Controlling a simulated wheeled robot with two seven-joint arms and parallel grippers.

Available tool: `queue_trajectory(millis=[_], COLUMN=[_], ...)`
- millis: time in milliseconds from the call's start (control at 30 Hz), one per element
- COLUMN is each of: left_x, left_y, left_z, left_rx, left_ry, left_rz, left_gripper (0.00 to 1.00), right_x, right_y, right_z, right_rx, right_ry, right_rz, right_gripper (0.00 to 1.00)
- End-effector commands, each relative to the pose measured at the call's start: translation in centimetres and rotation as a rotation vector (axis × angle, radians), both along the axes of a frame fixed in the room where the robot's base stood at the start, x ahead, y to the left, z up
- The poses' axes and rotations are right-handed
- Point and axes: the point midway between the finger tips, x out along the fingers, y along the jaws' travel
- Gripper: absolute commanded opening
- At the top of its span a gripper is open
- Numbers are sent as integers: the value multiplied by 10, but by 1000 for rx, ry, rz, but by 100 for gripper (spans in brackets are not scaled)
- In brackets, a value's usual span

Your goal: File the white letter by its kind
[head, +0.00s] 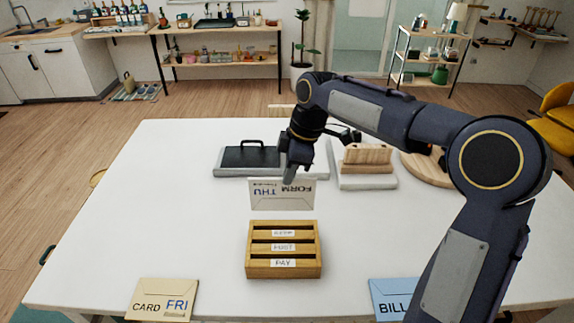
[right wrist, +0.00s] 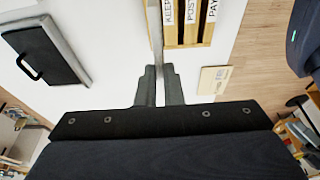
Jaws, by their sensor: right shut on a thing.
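The white letter (head: 282,194) hangs from my right gripper (head: 290,176), its printed words FORM and THU upside down in the head view. In the right wrist view the letter (right wrist: 156,35) shows nearly edge-on between the closed fingers (right wrist: 158,88). The wooden sorter (head: 284,271) stands at the middle of the table, with slots labelled PAY at the front, POST in the middle and a rear label that reads KEEP in the wrist view. The letter is held above and behind the sorter, apart from it. My left gripper is not in view.
Behind are a black handled case (head: 249,157), a wooden block on a grey base (head: 367,181) and a round board (head: 427,171). The table's left side is clear.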

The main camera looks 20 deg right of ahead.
Motion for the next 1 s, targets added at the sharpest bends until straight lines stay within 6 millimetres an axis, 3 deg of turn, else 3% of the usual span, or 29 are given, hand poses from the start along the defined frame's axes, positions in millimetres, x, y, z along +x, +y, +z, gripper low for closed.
queue_trajectory(millis=[367, 1000], left_x=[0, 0], left_y=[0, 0], left_z=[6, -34], left_rx=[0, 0], left_ry=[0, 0], left_rz=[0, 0], left_gripper=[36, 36], right_x=[0, 0], right_y=[-1, 0], right_z=[5, -51], right_rx=[-2, -2], right_ry=[0, 1], right_rz=[0, 0], right_gripper=[0, 0])
